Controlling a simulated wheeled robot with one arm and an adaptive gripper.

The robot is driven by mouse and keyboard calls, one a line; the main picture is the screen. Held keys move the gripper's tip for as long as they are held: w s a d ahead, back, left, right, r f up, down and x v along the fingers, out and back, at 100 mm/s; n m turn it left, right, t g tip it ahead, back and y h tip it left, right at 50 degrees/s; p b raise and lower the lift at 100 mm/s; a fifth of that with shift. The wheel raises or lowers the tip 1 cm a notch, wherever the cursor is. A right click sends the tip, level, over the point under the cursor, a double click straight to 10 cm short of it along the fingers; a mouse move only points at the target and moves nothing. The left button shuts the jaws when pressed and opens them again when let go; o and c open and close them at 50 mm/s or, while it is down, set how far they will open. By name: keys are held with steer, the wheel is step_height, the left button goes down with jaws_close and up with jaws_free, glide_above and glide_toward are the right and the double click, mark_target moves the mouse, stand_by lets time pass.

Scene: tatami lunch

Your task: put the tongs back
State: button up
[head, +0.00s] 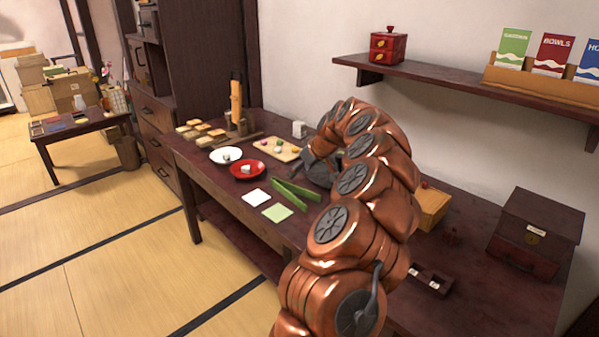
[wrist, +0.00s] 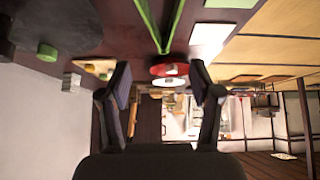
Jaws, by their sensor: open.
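The green tongs (head: 297,191) lie on the dark wooden table (head: 222,174), spread in a narrow V. Their joined end points toward the red dish (head: 248,170). In the wrist view the tongs (wrist: 161,30) show at the top, beyond my fingertips and apart from them. My gripper (head: 308,167) is above the table behind the tongs, partly hidden by my copper arm. In the wrist view my gripper (wrist: 162,82) has its two fingers wide apart with nothing between them.
A white dish (head: 226,155) and a board with small coloured sweets (head: 284,148) are close by. A white card (head: 256,198) and a green card (head: 278,212) lie in front of the tongs. A tall bamboo piece (head: 236,97) stands at the back left. A shelf (head: 440,82) overhangs the right side.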

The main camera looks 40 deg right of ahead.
steer(key=v, duration=1)
steer(key=w+a+r+n+g+y, duration=0.1)
steer(key=a, duration=0.9)
steer(key=w+a+r+n+y, duration=0.1)
steer(key=a+r, duration=0.1)
steer(key=a, duration=0.7)
steer(key=s+a+f+n+g+y, duration=0.1)
steer(key=s+a+g, duration=0.15)
steer(key=a, duration=0.55)
steer(key=s+a+f+g, duration=0.1)
steer(key=s+a, duration=0.2)
steer(key=a, duration=0.4)
steer(key=s+a+f+g+h, duration=0.1)
steer(key=s+a+f, duration=0.2)
steer(key=s+a, duration=0.3)
steer(key=s+a+f+g, duration=0.2)
steer(key=s+a+f, duration=0.1)
steer(key=s, duration=0.5)
steer(key=s+f+m+g+h, duration=0.1)
steer(key=s+f, duration=0.2)
steer(key=s, duration=0.4)
steer(key=s+f+m+g, duration=0.2)
steer(key=s+f, duration=0.1)
steer(key=s, duration=0.5)
steer(key=shift+a+h, duration=0.2)
steer(key=shift+h, duration=0.2)
steer(key=shift+f, duration=0.15)
